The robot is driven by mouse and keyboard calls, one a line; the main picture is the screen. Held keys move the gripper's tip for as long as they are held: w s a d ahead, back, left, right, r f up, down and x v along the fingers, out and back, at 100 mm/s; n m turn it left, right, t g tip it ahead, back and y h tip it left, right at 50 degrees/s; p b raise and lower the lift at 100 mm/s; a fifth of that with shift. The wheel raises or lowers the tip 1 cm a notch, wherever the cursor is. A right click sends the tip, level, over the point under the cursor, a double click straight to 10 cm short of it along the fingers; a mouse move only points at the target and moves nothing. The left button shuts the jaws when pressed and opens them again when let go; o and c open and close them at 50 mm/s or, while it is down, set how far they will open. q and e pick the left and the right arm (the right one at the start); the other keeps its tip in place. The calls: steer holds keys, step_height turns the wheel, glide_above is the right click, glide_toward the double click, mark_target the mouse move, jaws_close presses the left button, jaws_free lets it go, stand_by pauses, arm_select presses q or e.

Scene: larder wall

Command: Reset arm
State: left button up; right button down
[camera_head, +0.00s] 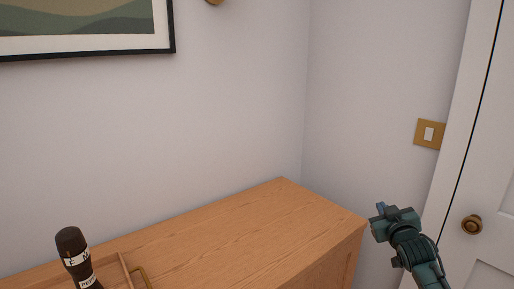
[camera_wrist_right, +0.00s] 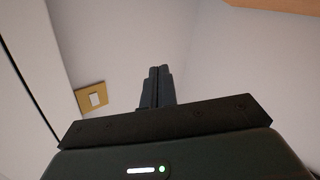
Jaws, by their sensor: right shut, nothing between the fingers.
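My right gripper (camera_head: 379,209) is raised in the lower right of the head view, just right of the wooden cabinet's corner and apart from it. In the right wrist view its two dark fingers (camera_wrist_right: 157,72) are together with nothing between them. Behind them is only pale wall. My left gripper is in neither view.
The wooden cabinet (camera_head: 250,225) has a mostly bare top. A dark pepper mill (camera_head: 72,250) and a wooden tray (camera_head: 126,272) with a brass handle stand at its lower left. A white door (camera_head: 490,190) with a brass knob (camera_head: 471,224) is at right, beside a brass light switch (camera_head: 429,134).

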steer(key=s+a+f+n+g+y, duration=0.1)
steer(key=s+a+f+g+y, duration=0.1)
steer(key=s+a+f, duration=0.5)
steer(key=s+a+f+g+y, duration=0.1)
steer(key=s+a+f, duration=0.3)
steer(key=s+f, duration=0.6)
steer(key=s+a+f+g, duration=0.1)
steer(key=s+a+f, duration=0.1)
steer(key=s, duration=0.5)
steer(key=s+a+f+g+y, duration=0.1)
steer(key=s+a+f, duration=0.1)
steer(key=s+a, duration=0.2)
steer(key=s+a+f+g+y, duration=0.1)
steer(key=s+a+f, duration=0.2)
steer(key=s, duration=0.7)
steer(key=shift+s+m, duration=0.2)
steer(key=shift+m, duration=0.2)
steer(key=shift+a, duration=0.1)
